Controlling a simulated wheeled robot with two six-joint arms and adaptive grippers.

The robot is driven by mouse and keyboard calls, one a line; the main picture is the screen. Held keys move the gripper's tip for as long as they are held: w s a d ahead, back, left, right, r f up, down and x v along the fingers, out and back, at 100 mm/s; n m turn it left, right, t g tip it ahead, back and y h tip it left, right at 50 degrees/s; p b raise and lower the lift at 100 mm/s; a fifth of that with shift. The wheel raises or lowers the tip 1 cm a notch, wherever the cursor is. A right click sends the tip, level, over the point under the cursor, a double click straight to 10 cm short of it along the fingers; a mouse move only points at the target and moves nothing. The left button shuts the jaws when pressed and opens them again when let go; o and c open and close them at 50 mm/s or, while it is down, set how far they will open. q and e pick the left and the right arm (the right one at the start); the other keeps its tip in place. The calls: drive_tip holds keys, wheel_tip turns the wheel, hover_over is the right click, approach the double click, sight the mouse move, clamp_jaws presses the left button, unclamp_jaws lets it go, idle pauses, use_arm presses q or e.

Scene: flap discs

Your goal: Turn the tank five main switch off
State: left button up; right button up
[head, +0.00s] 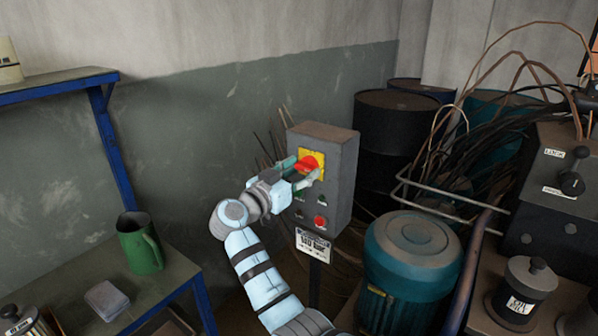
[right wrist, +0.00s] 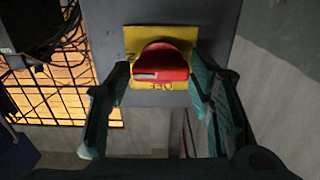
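A grey switch box (head: 338,178) stands upright on a post before the wall. Its red rotary switch (head: 307,163) sits on a yellow plate (head: 318,157) near the top of the front face. My right gripper (head: 304,170) is at the switch, with its fingers open on either side of it. In the right wrist view, the red knob (right wrist: 162,62) is between the two teal fingers, with a narrow gap on each side. A pale mark shows at the knob's left end. Lettering on the plate is partly hidden by the knob. My left gripper is not in view.
A red button (head: 320,222) and small dark buttons are lower on the box. A white sign (head: 313,245) hangs below. A teal motor (head: 410,262) and dark drums (head: 396,135) stand right. A green jug (head: 140,244) is on the left table.

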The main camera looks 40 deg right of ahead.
drive_tip(key=c, duration=0.5)
drive_tip(key=shift+c, duration=0.2)
drive_tip(key=shift+n, duration=0.4)
drive_tip(key=n+p, duration=0.1)
drive_tip(key=n, duration=0.2)
drive_tip(key=shift+p, duration=0.4)
drive_tip(key=n+p, duration=0.2)
drive_tip(key=n, duration=0.1)
drive_tip(key=shift+n, duration=0.3)
drive_tip(key=n+p, duration=0.4)
drive_tip(key=n, duration=0.2)
drive_tip(key=shift+f+n+p, duration=0.1)
drive_tip(key=shift+n+p, duration=1.2)
drive_tip(key=shift+n, duration=0.9)
